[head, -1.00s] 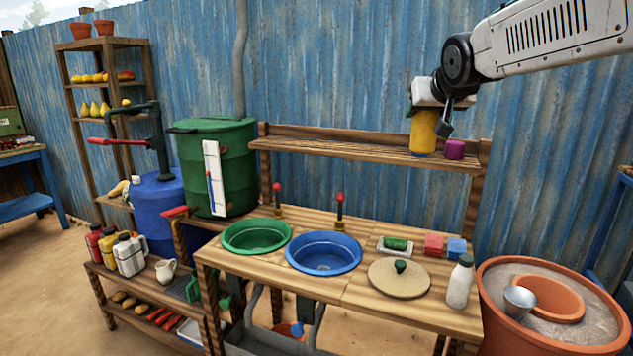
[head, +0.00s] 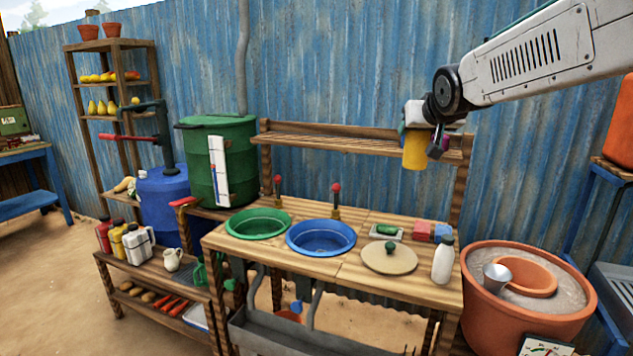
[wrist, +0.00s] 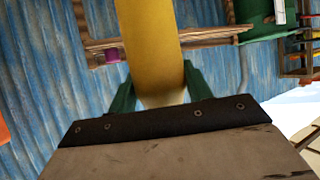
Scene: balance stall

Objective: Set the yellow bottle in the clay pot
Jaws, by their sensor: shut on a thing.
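My gripper (head: 419,132) is shut on the yellow bottle (head: 414,155) and holds it in the air in front of the wooden upper shelf, above the counter. In the wrist view the yellow bottle (wrist: 150,45) runs between the two green fingers (wrist: 160,90). The clay pot (head: 490,315) is a large orange-brown tub at the right end of the counter, below and to the right of my gripper. It holds grey sand around a smaller clay pot (head: 528,280). A metal cup (head: 496,277) sits at its left inside.
A white bottle (head: 443,262) stands at the counter's right end, beside the clay pot. A round lid (head: 388,258), red and blue blocks and two basins share the counter. A blue stand (head: 590,215) with an orange container rises at the right.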

